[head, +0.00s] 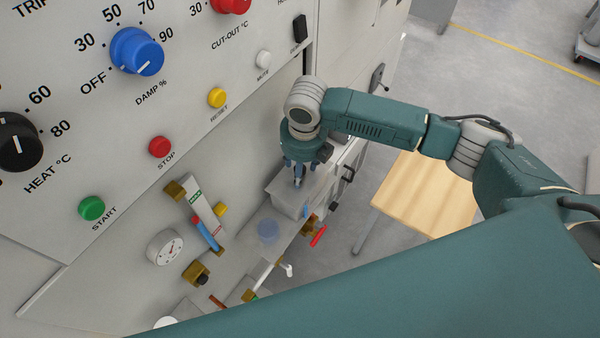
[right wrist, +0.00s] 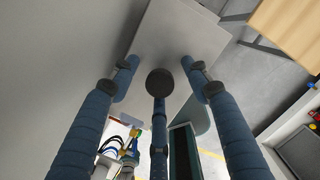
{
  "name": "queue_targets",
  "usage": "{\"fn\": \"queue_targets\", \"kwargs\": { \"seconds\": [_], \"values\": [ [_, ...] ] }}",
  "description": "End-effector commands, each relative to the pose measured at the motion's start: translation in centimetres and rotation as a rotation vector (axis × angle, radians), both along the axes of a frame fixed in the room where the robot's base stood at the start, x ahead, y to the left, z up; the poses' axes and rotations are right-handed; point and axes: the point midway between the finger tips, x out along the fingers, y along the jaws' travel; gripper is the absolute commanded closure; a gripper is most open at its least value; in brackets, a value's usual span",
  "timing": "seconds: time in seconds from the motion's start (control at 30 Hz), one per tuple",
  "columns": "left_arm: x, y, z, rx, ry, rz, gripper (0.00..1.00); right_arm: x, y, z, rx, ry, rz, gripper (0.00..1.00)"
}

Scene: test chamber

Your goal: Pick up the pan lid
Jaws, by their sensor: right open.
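The pan lid is most likely the flat grey plate on top of a grey box-shaped pan (head: 291,207) at the machine's front. The lid (head: 280,184) lies under my right gripper (head: 300,172) in the head view. In the right wrist view the lid (right wrist: 185,38) fills the upper middle. A dark round knob (right wrist: 160,82) shows between the fingers of my right gripper (right wrist: 160,75). The fingers are spread around the knob and point at the lid. Whether any finger touches it cannot be told. My left gripper is not in view.
The machine's panel with coloured buttons and dials stands at left. Below it are a gauge (head: 165,247), a blue-handled lever (head: 208,235) and a red-handled valve (head: 318,236), close to the pan. A wooden table (head: 425,192) stands at right, with open floor beyond.

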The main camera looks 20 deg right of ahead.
Motion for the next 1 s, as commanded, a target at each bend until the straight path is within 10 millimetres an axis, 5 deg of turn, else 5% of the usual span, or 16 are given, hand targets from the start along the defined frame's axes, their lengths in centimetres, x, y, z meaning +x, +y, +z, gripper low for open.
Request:
{"fn": "queue_targets", "kwargs": {
  "seconds": [0.1, 0.33, 0.77, 1.0],
  "values": [
    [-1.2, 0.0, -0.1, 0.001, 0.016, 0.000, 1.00, 0.0, 0.0, 0.0, 0.000, 0.000, 0.000, 0.55],
    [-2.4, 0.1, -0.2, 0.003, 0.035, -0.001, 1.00, 0.0, 0.0, 0.0, 0.000, 0.000, -0.001, 1.00],
    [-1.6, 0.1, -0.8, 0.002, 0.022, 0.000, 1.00, -0.1, -0.2, 0.4, 0.001, -0.003, -0.002, 1.00],
    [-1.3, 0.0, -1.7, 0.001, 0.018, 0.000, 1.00, -0.1, -0.2, 3.6, 0.002, -0.005, -0.001, 1.00]
  ]
}}
